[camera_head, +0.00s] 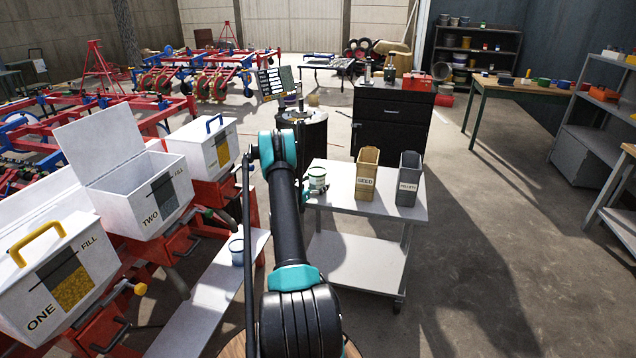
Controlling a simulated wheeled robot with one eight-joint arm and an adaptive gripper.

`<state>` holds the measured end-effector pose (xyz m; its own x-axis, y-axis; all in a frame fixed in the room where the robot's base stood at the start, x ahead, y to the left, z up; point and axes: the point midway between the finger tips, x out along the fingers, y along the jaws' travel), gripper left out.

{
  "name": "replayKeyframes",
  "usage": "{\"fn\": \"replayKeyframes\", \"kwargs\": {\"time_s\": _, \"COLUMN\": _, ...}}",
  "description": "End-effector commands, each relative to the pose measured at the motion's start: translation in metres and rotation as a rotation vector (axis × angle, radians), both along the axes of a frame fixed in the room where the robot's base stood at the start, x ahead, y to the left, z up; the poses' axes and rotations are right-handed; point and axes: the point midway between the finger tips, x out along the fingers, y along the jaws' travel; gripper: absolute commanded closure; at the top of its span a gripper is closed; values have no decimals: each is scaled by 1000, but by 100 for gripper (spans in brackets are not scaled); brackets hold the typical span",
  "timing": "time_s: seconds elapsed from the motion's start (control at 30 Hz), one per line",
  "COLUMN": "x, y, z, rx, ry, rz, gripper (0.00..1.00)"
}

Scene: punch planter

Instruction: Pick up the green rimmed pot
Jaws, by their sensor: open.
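The green rimmed pot (317,175) is a small cream pot with a green band at its top. It stands upright near the left edge of the white cart's top.
A tan SEED box (367,175) and a grey box (408,180) stand right of the pot on the cart (345,203). A blue-rimmed pot (237,252) sits on a pale plank at left. White hopper boxes (128,185) line the left. Floor at right is clear.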

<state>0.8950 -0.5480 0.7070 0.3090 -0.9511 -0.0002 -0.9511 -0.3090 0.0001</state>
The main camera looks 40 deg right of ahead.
Motion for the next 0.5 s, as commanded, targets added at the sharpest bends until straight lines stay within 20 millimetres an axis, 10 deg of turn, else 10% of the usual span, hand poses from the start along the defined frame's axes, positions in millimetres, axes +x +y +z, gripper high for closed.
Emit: {"fn": "replayKeyframes", "kwargs": {"time_s": 0.5, "x": 0, "y": 0, "z": 0, "rx": 0, "ry": 0, "rz": 0, "gripper": 58}}
